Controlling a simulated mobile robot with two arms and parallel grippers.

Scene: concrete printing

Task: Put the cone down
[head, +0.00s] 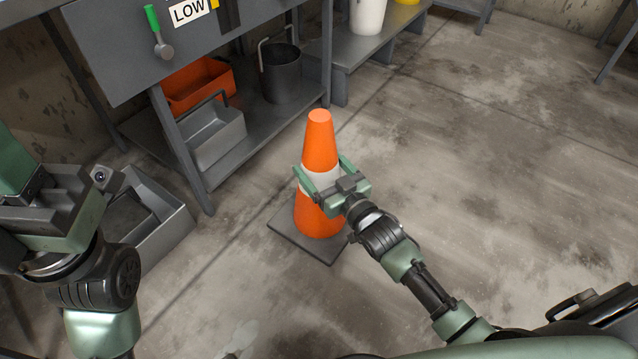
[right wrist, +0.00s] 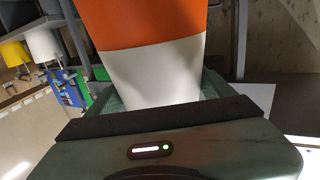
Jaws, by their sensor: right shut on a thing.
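The orange cone (head: 320,150) with a white band and a dark square base (head: 331,252) is upright in the middle of the head view. My right gripper (head: 320,180) is shut on the cone at its white band, one finger on each side. In the right wrist view the cone's white band (right wrist: 155,72) fills the space between the fingers. I cannot tell whether the base touches the floor. My left gripper (head: 50,215) is at the left edge, away from the cone; its fingertips are not clearly shown.
A grey workbench (head: 265,125) with an orange bin (head: 200,85), a grey metal box (head: 212,135) and a dark bucket (head: 281,75) stands behind the cone to the left. An open grey tray (head: 170,235) is near my left arm. The concrete floor (head: 480,180) to the right is clear.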

